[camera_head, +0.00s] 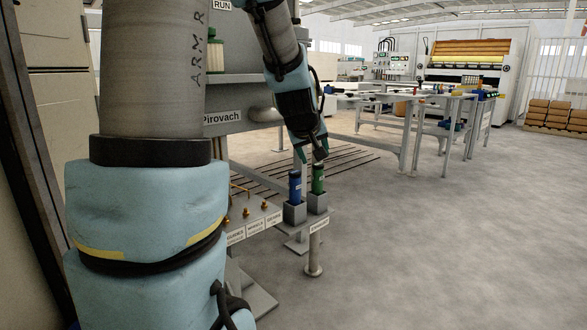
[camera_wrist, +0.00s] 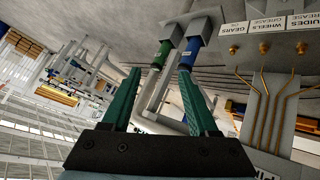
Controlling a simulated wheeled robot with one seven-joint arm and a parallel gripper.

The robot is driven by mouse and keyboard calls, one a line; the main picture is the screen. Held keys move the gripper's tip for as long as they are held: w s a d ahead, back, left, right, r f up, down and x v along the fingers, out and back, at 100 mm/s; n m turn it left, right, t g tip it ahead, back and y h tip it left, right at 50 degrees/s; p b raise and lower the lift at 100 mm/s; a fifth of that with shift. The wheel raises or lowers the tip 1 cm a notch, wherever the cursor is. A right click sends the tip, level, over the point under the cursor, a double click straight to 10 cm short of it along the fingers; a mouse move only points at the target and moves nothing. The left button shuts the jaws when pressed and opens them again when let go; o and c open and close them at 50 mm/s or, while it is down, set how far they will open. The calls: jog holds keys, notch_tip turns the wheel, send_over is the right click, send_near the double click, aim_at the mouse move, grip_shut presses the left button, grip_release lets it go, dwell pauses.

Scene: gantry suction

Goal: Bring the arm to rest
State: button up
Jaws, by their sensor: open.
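My gripper (camera_head: 310,155) points down just above two small bottles beside the grey machine. Its two green fingers are spread apart in the wrist view (camera_wrist: 160,74), with nothing held between them. The green bottle (camera_head: 318,180) stands upright in a grey square holder (camera_head: 317,203) almost under the fingertips; it also shows in the wrist view (camera_wrist: 160,54). The blue bottle (camera_head: 295,186) stands upright to its left in another grey holder (camera_head: 294,213); the wrist view shows it (camera_wrist: 190,52) near one fingertip. I cannot tell the exact gap between fingers and bottles.
A labelled shelf (camera_head: 250,222) with brass fittings (camera_head: 246,212) adjoins the holders. The grey machine with a "Pirovach" plate (camera_head: 221,117) stands behind. Work tables (camera_head: 415,99) stand farther back. The floor (camera_head: 450,240) at right is clear.

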jog(key=s+a+f+m+g+y, duration=0.1)
jog(key=s+a+f+g, duration=0.1)
jog(key=s+a+f, duration=0.35)
jog(key=s+a+f+m+g+y, duration=0.1)
jog(key=s+a+f+g, duration=0.15)
jog(key=s, duration=0.55)
jog(key=s+a+f+m+g+y, duration=0.1)
jog(key=s+a+f+g, duration=0.3)
jog(key=s, duration=0.3)
notch_tip(320, 180, up, 32)
jog(key=t+p, duration=0.1)
jog(key=p, duration=3.2)
jog(key=shift+f, duration=0.1)
